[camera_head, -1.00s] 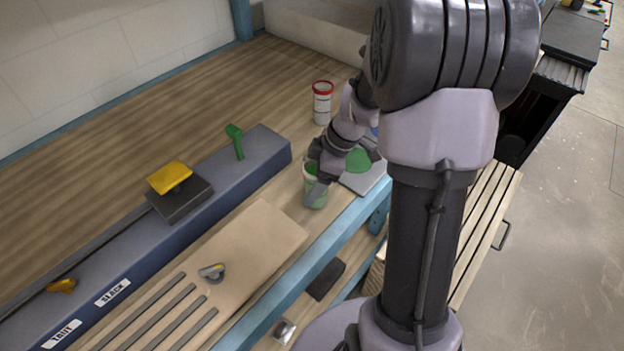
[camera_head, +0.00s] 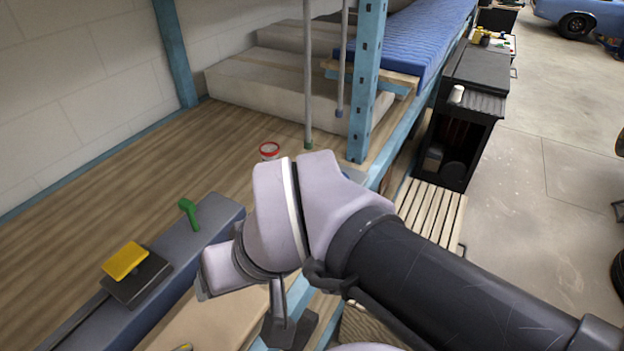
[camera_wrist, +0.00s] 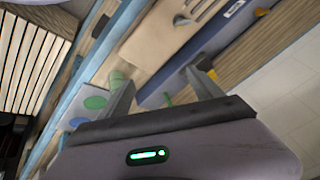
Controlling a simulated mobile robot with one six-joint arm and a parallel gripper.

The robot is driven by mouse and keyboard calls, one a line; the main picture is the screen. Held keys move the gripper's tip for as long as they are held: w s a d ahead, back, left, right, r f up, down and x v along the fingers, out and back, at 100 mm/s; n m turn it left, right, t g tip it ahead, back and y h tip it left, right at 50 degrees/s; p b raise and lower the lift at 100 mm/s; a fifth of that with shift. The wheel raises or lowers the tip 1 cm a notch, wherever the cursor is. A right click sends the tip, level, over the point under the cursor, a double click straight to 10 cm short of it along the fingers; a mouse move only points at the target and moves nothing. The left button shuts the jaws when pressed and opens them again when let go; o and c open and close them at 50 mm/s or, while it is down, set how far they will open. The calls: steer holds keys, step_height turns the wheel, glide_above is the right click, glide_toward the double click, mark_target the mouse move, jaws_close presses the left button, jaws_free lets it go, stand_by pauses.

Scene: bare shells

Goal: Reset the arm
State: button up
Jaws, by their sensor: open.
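My gripper (camera_wrist: 160,82) shows in the wrist view with its two fingers spread apart and nothing between them. In the head view my gripper (camera_head: 284,322) is partly seen below my wrist, at the front edge of the bench, above the tan board (camera_head: 208,325). In the wrist view the tan board (camera_wrist: 165,45) lies beyond the fingers. A green cup (camera_wrist: 116,78) stands beside the left finger, apart from it as far as I can tell. My arm hides the cup in the head view.
A blue-grey beam (camera_head: 215,210) carries a green handle (camera_head: 189,213) and a yellow block (camera_head: 125,261) on a dark pad. A red-lidded jar (camera_head: 269,151) stands behind my arm. A blue post (camera_head: 368,80) and hanging rods (camera_head: 308,75) rise nearby.

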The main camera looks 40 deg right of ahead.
step_height(320, 180, down, 10)
steer(key=s+m+b, duration=0.1)
steer(key=b, duration=0.8)
steer(key=shift+a+r+m, duration=0.15)
steer(key=shift+a+m, duration=0.25)
steer(key=shift+s, duration=0.1)
